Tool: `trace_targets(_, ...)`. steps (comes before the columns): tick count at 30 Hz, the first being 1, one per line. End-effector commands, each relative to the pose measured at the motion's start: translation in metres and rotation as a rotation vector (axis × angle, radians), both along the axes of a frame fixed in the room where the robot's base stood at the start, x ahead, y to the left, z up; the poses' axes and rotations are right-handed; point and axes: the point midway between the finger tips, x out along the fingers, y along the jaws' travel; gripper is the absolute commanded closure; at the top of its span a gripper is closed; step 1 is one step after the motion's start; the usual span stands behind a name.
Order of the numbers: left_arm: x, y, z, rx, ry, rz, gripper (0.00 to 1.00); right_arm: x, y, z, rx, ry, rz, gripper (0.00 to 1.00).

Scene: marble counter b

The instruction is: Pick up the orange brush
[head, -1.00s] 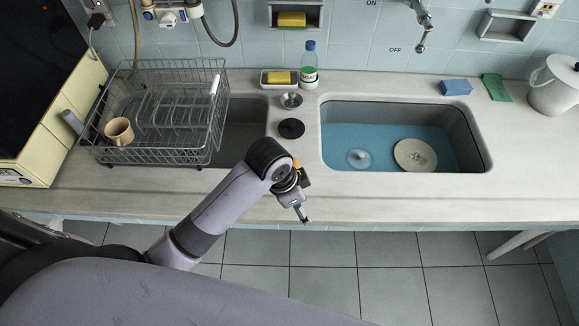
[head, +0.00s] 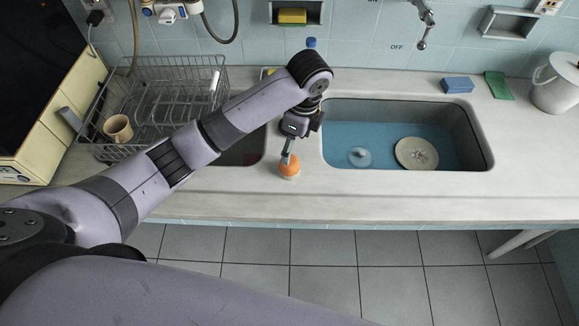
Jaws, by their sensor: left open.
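The orange brush (head: 289,168) stands on the counter strip just left of the right-hand sink, near the counter's front. It has a rounded orange top and a paler lower part. My left gripper (head: 287,158) points down at the brush from above, its fingertips at or just over the orange top. It is open; I cannot tell whether the fingers touch the brush or stand around it. My left arm hides part of the counter behind. My right gripper is not in view.
The right sink (head: 480,165) holds blue water and a beige plate (head: 416,154). A wire dish rack (head: 180,150) with a tan cup (head: 118,128) stands left. A blue sponge (head: 457,85), a green cloth (head: 497,86) and a white canister (head: 556,85) sit at the back right.

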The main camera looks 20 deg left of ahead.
Motion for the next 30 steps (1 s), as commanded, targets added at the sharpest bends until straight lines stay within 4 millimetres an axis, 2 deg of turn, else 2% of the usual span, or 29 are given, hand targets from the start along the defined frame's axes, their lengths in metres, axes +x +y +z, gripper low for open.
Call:
trace_targets(1, -0.001, 0.003, -0.009, 0.004, 0.005, 0.002, 0.27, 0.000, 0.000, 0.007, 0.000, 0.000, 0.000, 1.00)
trace_targets(6, 0.000, 0.007, -0.042, 0.003, 0.002, 0.001, 0.27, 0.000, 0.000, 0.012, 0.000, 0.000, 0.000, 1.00)
trace_targets(9, 0.001, 0.008, -0.055, 0.002, 0.001, 0.002, 0.27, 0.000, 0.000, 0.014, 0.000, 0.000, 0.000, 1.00)
trace_targets(16, 0.001, 0.009, -0.070, 0.002, 0.001, 0.002, 0.27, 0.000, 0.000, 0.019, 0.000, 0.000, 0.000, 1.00)
trace_targets(24, 0.004, 0.013, -0.108, 0.002, 0.000, 0.001, 0.27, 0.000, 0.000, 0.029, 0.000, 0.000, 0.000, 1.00)
trace_targets(30, 0.004, 0.014, -0.114, 0.002, -0.003, 0.000, 0.27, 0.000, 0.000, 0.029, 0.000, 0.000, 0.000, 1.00)
